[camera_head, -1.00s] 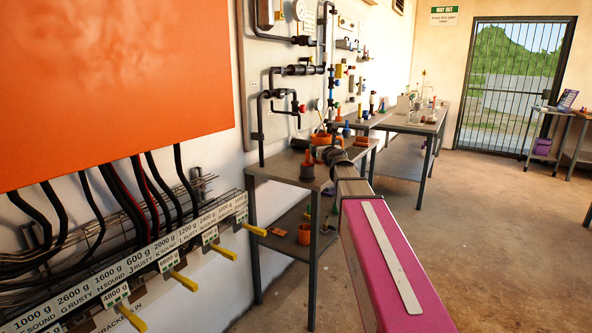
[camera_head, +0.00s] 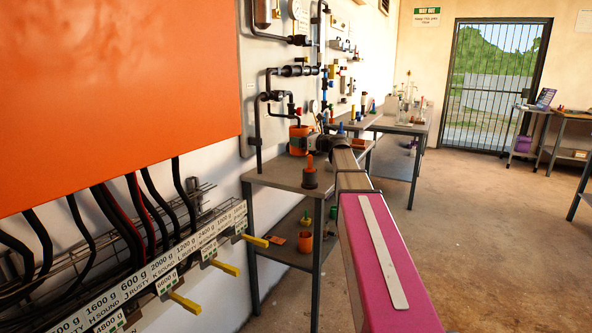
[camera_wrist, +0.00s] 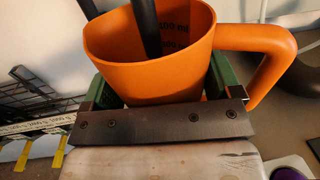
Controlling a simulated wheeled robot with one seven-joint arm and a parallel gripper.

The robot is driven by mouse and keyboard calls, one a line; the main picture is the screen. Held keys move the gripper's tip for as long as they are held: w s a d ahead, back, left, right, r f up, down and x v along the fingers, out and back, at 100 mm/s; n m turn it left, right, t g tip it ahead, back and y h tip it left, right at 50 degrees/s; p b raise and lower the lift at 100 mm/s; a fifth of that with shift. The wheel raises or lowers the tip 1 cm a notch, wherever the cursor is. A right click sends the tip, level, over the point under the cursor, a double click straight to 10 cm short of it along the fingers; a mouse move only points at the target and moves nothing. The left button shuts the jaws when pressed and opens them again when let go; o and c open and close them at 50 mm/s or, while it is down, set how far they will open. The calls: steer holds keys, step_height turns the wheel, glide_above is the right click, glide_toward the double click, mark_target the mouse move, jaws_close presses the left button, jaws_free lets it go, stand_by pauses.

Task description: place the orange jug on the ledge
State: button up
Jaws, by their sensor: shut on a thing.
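The orange jug (camera_wrist: 150,75) fills the upper middle of the wrist view, its handle to the right. My gripper (camera_wrist: 160,90) is shut on it, with a green finger pad against each side. Dark rods show at the jug's mouth; whether they stand inside it or behind it I cannot tell. In the head view the jug (camera_head: 299,139) is above the bench's back left part, in front of the pipe panel, with my gripper (camera_head: 318,144) at its right. A long labelled strip with weights (camera_head: 150,275) runs along the left wall; whether it is the ledge I cannot tell.
Yellow handles (camera_head: 222,267) stick out below the strip, with black cables above. A small orange-topped bottle (camera_head: 310,175) stands on the grey bench (camera_head: 280,177). An orange pot (camera_head: 304,242) sits on its lower shelf. Floor to the right is open.

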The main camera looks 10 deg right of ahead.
step_height(320, 180, down, 9)
steer(key=shift+f, duration=0.2)
stand_by(0.3)
steer(key=shift+f, duration=0.1)
steer(key=o, duration=0.7)
steer(key=v, duration=1.2)
steer(key=shift+s, duration=0.1)
